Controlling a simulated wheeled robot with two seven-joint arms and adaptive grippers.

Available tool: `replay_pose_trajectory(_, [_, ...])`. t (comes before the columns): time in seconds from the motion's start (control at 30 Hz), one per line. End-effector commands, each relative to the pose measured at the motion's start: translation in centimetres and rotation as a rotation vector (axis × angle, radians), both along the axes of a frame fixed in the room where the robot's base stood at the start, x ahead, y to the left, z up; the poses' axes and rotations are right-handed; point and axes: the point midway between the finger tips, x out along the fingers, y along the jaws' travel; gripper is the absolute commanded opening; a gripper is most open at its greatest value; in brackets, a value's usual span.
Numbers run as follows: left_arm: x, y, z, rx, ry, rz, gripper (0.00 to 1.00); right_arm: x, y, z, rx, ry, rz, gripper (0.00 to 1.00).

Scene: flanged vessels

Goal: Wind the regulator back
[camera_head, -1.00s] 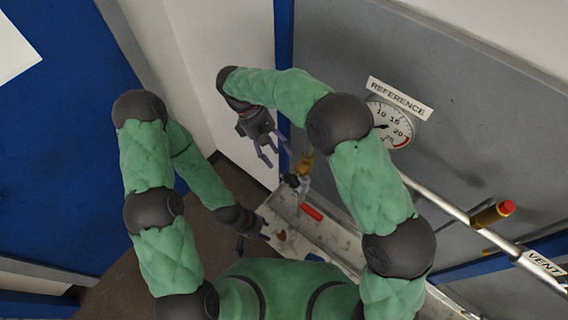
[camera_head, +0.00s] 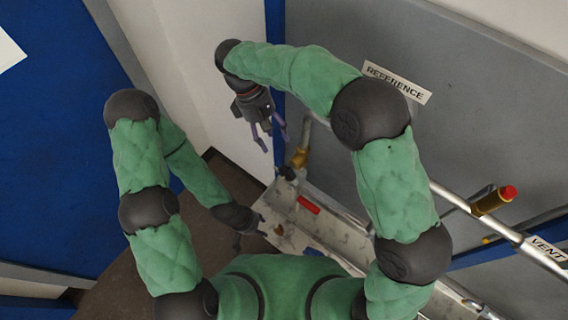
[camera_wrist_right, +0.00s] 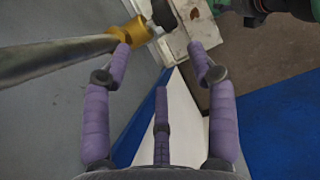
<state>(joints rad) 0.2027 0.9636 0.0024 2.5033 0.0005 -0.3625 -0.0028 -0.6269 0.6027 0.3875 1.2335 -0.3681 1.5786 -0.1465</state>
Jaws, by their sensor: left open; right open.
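The regulator, a brass body (camera_head: 300,157) with a black knob (camera_head: 287,172), sits at the end of a pipe by the grey panel. In the right wrist view the brass body (camera_wrist_right: 132,31) and black knob (camera_wrist_right: 164,12) are at the top, beyond the fingertips. My right gripper (camera_head: 273,143) is open and empty, above and left of the regulator, apart from it in the head view. Its purple fingers (camera_wrist_right: 158,52) are spread in the wrist view. My left gripper (camera_head: 238,242) is open, low beside the tray; its fingers are small and dark.
A pale metal tray (camera_head: 262,208) lies below the regulator, with a red handle (camera_head: 309,205) above it. A pipe marked VENT (camera_head: 541,249) with a red-tipped brass fitting (camera_head: 492,201) runs at right. The REFERENCE label (camera_head: 397,83) is on the grey panel.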

Motion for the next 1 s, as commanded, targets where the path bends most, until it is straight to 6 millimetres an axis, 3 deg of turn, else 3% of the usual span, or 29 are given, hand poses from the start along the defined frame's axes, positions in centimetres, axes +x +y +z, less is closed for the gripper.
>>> replay_pose_trajectory(0.03, [0.0, 0.0, -1.1, 0.000, 0.000, 0.000, 0.46, -0.4, -0.8, -0.1, 0.040, -0.028, -0.003, 0.58])
replay_pose_trajectory(0.3, [0.0, 0.0, -3.7, 0.000, 0.000, 0.000, 0.46, -2.7, -3.4, 0.0, 0.237, -0.172, -0.002, 0.58])
replay_pose_trajectory(0.67, [0.0, 0.0, -4.9, 0.000, 0.000, 0.000, 0.46, -4.3, -4.7, -0.3, 0.347, -0.261, -0.004, 0.58])
replay_pose_trajectory(0.87, [0.0, 0.0, -4.9, 0.000, 0.000, 0.000, 0.46, -4.3, -4.7, -2.1, 0.347, -0.260, -0.005, 0.58])
replay_pose_trajectory(1.0, [0.0, 0.0, -5.0, 0.000, 0.000, 0.000, 0.46, -4.4, -4.7, -4.6, 0.344, -0.257, -0.004, 0.58])
